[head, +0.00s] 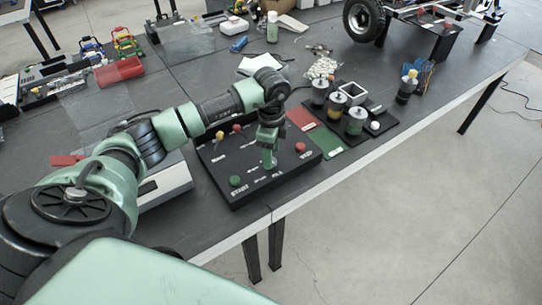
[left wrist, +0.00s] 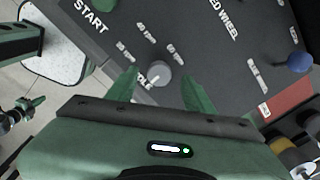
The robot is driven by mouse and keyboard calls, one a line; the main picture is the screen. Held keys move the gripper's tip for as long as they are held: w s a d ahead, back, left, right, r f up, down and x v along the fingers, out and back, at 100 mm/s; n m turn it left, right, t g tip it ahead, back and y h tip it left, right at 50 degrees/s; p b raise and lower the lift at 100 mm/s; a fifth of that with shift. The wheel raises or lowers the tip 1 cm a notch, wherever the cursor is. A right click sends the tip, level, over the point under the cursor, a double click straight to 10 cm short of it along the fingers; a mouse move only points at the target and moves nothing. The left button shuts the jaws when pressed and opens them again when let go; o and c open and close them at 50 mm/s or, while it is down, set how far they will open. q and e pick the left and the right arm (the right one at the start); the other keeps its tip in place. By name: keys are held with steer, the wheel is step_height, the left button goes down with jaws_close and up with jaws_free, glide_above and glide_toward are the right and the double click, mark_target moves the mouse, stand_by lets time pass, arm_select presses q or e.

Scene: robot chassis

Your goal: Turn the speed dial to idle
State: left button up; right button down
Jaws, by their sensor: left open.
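The black control panel (head: 222,163) lies on the table near its front edge, with a green START button (head: 235,181) and a red STOP button (head: 300,147). My left gripper (head: 268,160) points down over the panel. In the left wrist view the grey speed dial (left wrist: 158,73) sits between the spread fingers of my left gripper (left wrist: 159,76), with gaps visible at its sides. Speed labels surround the dial, and the idle label is partly covered. I cannot tell exactly where its pointer aims. A green gripper, seemingly my right one (left wrist: 30,108), shows small at the left.
Red and green mats (head: 327,140) lie right of the panel, beside a black tray with several jars (head: 355,121). A grey box (head: 165,184) is left of the panel under my arm.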

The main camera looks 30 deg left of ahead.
arm_select(q)
step_height(320, 180, up, 6)
steer(key=shift+r+b, duration=0.1)
steer(key=shift+b, duration=0.4)
